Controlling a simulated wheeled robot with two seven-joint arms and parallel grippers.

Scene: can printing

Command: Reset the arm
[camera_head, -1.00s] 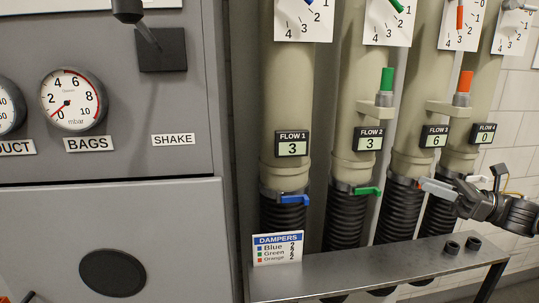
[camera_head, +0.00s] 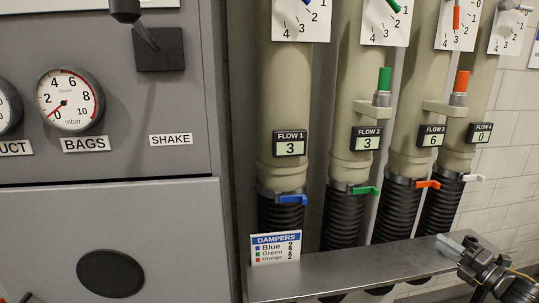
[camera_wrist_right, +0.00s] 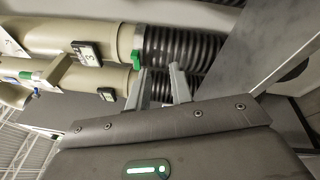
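My right gripper (camera_head: 443,243) is at the lower right in the head view, over the metal shelf and below the damper handles. In the right wrist view its two grey fingers (camera_wrist_right: 159,75) stand apart with nothing between them. The orange handle (camera_head: 428,184) is clear of the gripper, as are the blue handle (camera_head: 293,200), green handle (camera_head: 366,190) and white handle (camera_head: 474,178). The green handle also shows in the right wrist view (camera_wrist_right: 136,60), just beyond the fingertips.
A metal shelf (camera_head: 345,270) runs below the black ribbed hoses (camera_head: 342,222). A dampers sign (camera_head: 276,248) stands at its left end. The grey cabinet (camera_head: 170,235) fills the left. Open space in front of the white wall (camera_head: 509,200) lies at the right.

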